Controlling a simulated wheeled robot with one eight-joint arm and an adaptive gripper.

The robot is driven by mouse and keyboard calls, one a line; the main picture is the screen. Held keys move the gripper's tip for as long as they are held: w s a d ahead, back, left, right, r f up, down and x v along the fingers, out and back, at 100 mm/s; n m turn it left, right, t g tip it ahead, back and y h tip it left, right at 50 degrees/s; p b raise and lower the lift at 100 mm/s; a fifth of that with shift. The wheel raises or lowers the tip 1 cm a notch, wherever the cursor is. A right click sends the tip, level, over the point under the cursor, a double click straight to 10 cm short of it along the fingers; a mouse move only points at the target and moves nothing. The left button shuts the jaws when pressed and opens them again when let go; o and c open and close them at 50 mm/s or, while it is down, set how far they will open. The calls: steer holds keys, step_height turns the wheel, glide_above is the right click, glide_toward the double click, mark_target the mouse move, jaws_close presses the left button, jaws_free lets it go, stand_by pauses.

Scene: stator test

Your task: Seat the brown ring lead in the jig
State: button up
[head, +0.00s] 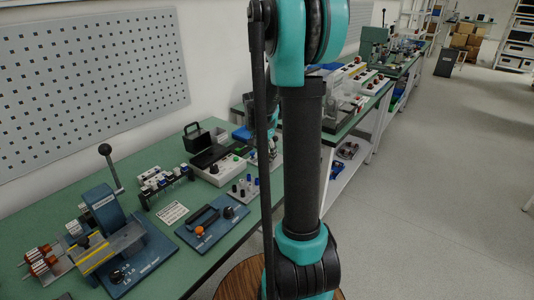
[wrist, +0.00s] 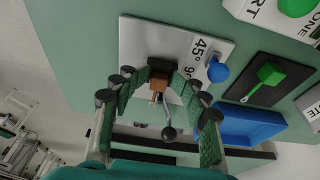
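In the wrist view, a small brown block-like piece (wrist: 161,81) with thin pale metal ends sits between the fingertips of my gripper (wrist: 161,85). Both green-padded fingers come up against its sides, and my gripper looks shut on it. A ring on the piece cannot be made out. Behind it is a white plate (wrist: 135,35) marked 45 and 90, with a blue knob (wrist: 218,71). A metal lever with a dark ball (wrist: 169,133) shows just below the piece. I cannot tell which part is the jig. My arm hides much of the bench's far end in the head view.
In the head view, the green bench (head: 150,235) carries a blue lever machine (head: 104,210), a blue panel (head: 212,222) and a white control box (head: 220,170).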

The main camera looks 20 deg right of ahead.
steer(key=v, duration=1.2)
